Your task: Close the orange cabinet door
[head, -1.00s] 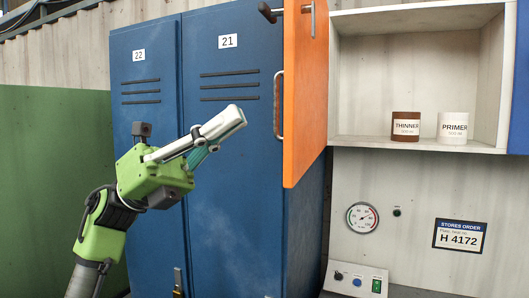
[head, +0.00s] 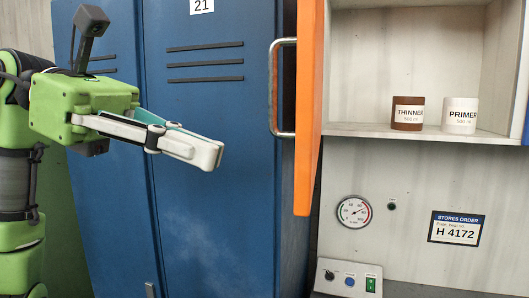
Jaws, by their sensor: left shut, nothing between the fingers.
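The orange cabinet door (head: 307,120) stands open at the left side of the white cabinet (head: 365,70), seen nearly edge-on. Its metal bar handle (head: 275,90) is on the door's left face. The door's upper part is cut off by the top of the view. My left gripper (head: 205,154) is shut and empty, pointing right and slightly down. In the picture it is left of the handle and below its middle, apart from the door, in front of the blue locker. My right gripper is not in view.
Blue lockers (head: 205,110) fill the left behind my arm. The open cabinet holds a brown THINNER can (head: 408,114) and a white PRIMER can (head: 460,116). Below are a round gauge (head: 354,211), a stores order sign (head: 456,228) and a switch box (head: 348,279).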

